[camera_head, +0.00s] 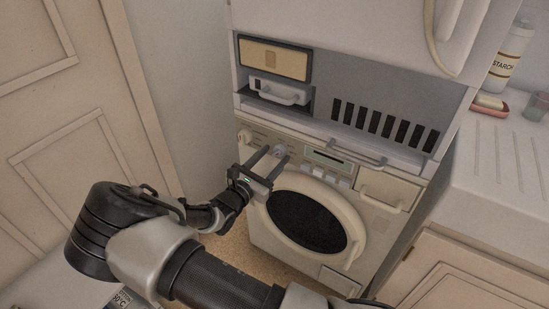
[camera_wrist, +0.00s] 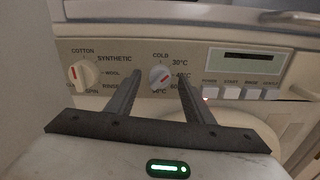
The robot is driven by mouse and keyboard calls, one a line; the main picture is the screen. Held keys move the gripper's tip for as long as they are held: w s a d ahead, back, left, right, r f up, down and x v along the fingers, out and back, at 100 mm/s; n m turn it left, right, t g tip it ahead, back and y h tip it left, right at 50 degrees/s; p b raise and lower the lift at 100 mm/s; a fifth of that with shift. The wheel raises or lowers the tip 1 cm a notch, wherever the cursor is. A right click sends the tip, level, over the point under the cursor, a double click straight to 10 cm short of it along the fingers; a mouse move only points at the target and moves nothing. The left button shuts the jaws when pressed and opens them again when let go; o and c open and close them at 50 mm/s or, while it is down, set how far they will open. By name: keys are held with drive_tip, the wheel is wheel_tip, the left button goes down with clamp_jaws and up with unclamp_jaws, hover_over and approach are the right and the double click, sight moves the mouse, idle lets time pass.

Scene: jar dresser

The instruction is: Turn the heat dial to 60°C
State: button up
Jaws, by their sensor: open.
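The heat dial (camera_wrist: 160,77) is a small round pale knob with a slanted red mark on the washing machine's front panel. COLD is printed above it, 30°C and 40°C to its right, and a partly hidden label below. The exact setting is hard to read. My gripper (camera_wrist: 158,75) is open, with one dark finger on each side of the dial. I cannot tell whether either finger touches it. In the head view, my gripper (camera_head: 276,153) reaches to the panel at the heat dial (camera_head: 280,150).
A second dial (camera_wrist: 82,74), marked COTTON and SYNTHETIC, is to the left. A display (camera_wrist: 248,59) and white buttons (camera_wrist: 231,93) are to the right. The round washer door (camera_head: 345,212) bulges below. A shelf edge with a handle (camera_head: 357,155) overhangs the panel.

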drive_tip(key=shift+w+d, duration=0.35)
drive_tip(key=shift+w, duration=0.1)
drive_tip(key=c, duration=1)
drive_tip(key=shift+c, duration=0.2)
